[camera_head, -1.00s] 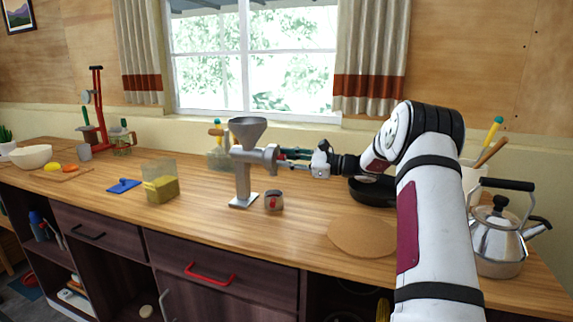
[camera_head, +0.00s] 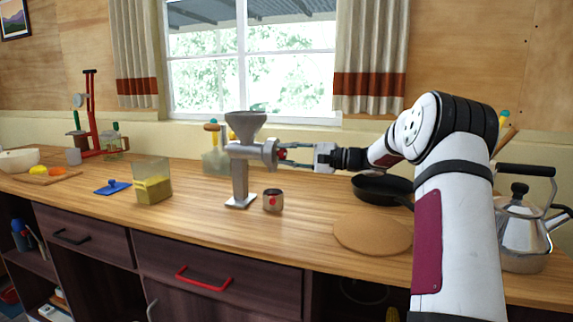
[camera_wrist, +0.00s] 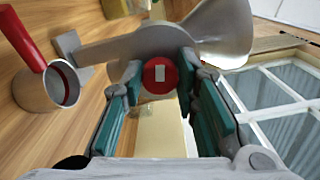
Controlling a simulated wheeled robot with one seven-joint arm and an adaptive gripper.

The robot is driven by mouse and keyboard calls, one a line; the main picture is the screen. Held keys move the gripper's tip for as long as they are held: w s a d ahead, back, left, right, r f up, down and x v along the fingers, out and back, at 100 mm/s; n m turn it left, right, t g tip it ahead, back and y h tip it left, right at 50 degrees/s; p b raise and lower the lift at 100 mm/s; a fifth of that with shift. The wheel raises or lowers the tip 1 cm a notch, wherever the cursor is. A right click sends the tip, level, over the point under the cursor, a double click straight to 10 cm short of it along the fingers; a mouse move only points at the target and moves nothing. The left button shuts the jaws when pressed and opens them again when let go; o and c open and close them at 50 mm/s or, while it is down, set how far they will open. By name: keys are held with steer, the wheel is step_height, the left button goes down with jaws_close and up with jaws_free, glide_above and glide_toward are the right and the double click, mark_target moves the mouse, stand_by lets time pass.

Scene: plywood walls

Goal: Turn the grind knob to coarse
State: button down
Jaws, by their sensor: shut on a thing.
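The grinder (camera_head: 240,165) is grey metal, with a funnel on top, and stands upright on the wooden counter. Its round red grind knob (camera_wrist: 160,73) has a pale rectangular mark and sits at the end of the grinder's barrel. My gripper (camera_head: 284,154) reaches in from the right at barrel height. In the wrist view, its teal-padded fingers (camera_wrist: 160,88) lie on either side of the knob, shut on it. The fingers partly hide the knob's sides. I cannot read any coarse or fine marking.
A small metal cup with a red part (camera_head: 273,201) stands beside the grinder base. A clear box with yellow contents (camera_head: 152,184) is to the left. A black pan (camera_head: 382,189), a round brown mat (camera_head: 372,235) and a kettle (camera_head: 520,237) are to the right.

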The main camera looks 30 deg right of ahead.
steer(key=shift+f+n+b, duration=0.15)
steer(key=shift+n+b, duration=1.05)
steer(key=c, duration=1.3)
jaws_free()
steer(key=v, duration=1.2)
